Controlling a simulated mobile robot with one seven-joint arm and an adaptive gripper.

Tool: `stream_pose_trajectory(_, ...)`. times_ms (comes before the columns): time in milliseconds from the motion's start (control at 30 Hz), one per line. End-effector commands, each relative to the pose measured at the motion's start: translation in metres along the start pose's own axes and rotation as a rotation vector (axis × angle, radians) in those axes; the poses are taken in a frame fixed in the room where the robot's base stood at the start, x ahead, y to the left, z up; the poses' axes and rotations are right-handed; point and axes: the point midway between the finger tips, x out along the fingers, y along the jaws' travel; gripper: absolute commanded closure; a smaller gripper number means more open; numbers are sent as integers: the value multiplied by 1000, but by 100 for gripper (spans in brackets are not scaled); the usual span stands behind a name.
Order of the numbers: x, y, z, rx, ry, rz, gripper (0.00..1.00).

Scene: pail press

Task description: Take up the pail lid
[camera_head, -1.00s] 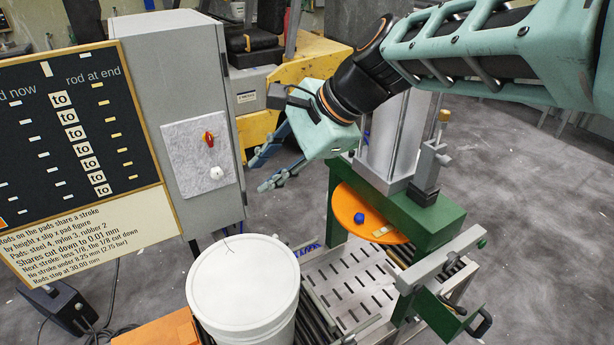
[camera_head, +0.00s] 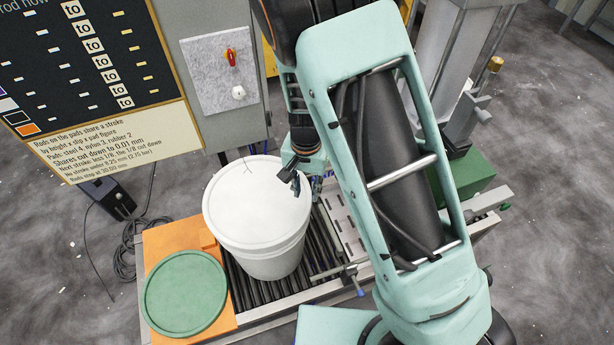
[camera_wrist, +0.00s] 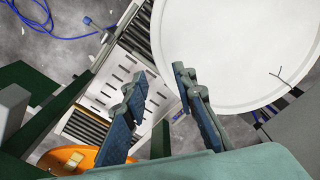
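A round green lid (camera_head: 185,294) lies flat on an orange stand (camera_head: 170,240) at the lower left of the head view. A white pail (camera_head: 262,222) stands upright on the rollers to its right; its top is flat and white with a thin dark mark, and I cannot tell whether that is a cover or contents. My gripper (camera_head: 308,184) is by the pail's right rim, well away from the green lid. In the wrist view my gripper (camera_wrist: 160,78) has its fingers apart with nothing between them, and the pail (camera_wrist: 235,50) fills the upper right. The green lid is not in the wrist view.
A roller conveyor (camera_head: 250,311) runs under the pail. A slotted plate (camera_wrist: 115,88) and an orange disc (camera_wrist: 70,160) lie beside it. A grey cabinet (camera_head: 210,25) and a dark board (camera_head: 80,60) stand behind. Cables lie on the floor at left.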

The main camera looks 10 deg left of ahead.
Motion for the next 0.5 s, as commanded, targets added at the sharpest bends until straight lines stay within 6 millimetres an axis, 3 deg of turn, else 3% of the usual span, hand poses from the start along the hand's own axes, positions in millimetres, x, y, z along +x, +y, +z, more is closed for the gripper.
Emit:
stream_pose_trajectory(267,23,1,0,1,-2,2,75)
stream_pose_trajectory(500,60,0,0,2,-1,1,75)
